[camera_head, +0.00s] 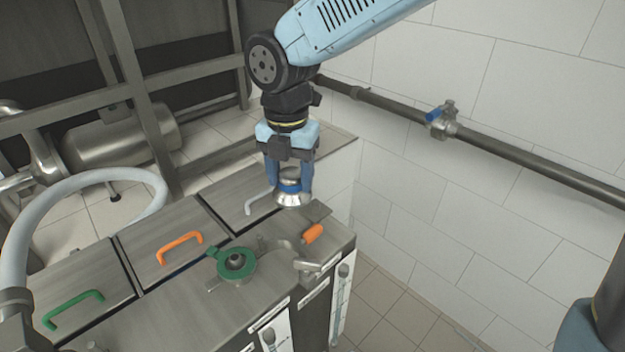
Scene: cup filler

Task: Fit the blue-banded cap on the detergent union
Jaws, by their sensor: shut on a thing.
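My gripper (290,184) points down and is shut on a silver cap with a blue band (292,199). It holds the cap upright over the far right part of the steel cabinet top. A round fitting with a green collar and dark centre (235,261) sits on the top, nearer and to the left of the cap. A metal piece with an orange grip (312,233) lies just in front of the cap. I cannot tell which fitting is the detergent union. The cap hides what is directly beneath it, and I cannot tell if it touches anything.
The cabinet top has lids with green (73,309), orange (180,246) and pale (258,200) handles. A grey hose (75,185) curves at the left. A wall pipe (520,160) with a blue-handled valve (441,118) runs along the right. Floor right of the cabinet is clear.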

